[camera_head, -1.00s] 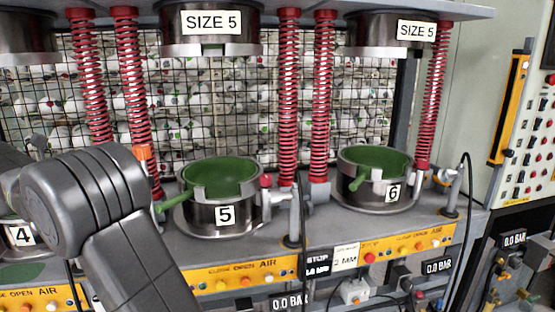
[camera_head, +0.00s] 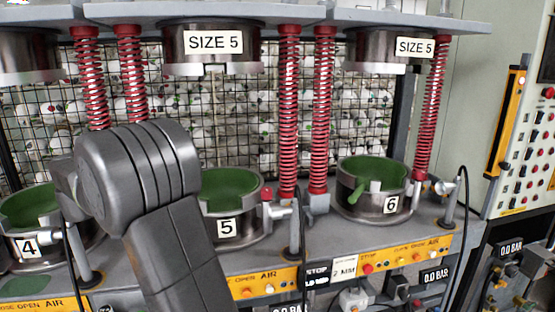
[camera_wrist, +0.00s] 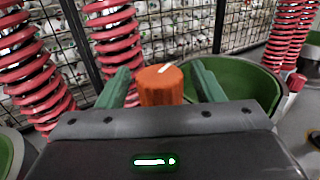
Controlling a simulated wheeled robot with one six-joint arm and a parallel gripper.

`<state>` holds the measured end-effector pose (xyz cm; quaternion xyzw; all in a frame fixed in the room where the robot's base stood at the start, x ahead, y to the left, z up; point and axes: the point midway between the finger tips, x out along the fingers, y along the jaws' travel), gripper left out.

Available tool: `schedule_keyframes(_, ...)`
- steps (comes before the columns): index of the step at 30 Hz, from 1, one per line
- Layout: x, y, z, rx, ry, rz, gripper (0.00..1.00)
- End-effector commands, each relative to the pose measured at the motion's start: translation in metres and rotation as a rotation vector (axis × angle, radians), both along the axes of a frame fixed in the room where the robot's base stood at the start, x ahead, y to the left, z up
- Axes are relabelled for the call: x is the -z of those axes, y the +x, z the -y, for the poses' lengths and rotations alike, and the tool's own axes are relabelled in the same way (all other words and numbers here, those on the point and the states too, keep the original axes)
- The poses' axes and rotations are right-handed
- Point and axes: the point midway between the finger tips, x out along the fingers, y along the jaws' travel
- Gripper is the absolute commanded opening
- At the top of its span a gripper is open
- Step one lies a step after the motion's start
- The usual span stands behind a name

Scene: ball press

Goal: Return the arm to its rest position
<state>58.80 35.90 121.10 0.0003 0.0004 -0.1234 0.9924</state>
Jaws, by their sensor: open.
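My gripper (camera_wrist: 160,72) has two green fingers spread apart in the wrist view. An orange cap (camera_wrist: 160,88) shows between them; I cannot tell whether they touch it. In the head view my dark grey arm (camera_head: 137,178) stands in the left foreground, bent at a rounded joint. It hides my gripper there and covers the left part of press mould 5 (camera_head: 240,228).
Red springs (camera_head: 288,110) flank the moulds under the upper plates. Wire mesh (camera_head: 235,115) stands behind. A control panel (camera_head: 530,125) is at far right.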

Motion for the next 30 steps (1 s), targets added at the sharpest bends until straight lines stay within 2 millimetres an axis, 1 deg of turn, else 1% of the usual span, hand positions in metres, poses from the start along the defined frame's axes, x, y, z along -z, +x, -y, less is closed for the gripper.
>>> schedule_keyframes(1, -0.0040, -0.0001, 0.0014, -0.031, -0.003, 0.001, 0.61)
schedule_keyframes(21, 0.0003, 0.0001, 0.0023, -0.472, -0.003, 0.001, 0.61)
schedule_keyframes(30, 0.0015, 0.0002, 0.0019, -0.631, -0.002, 0.000, 0.61)
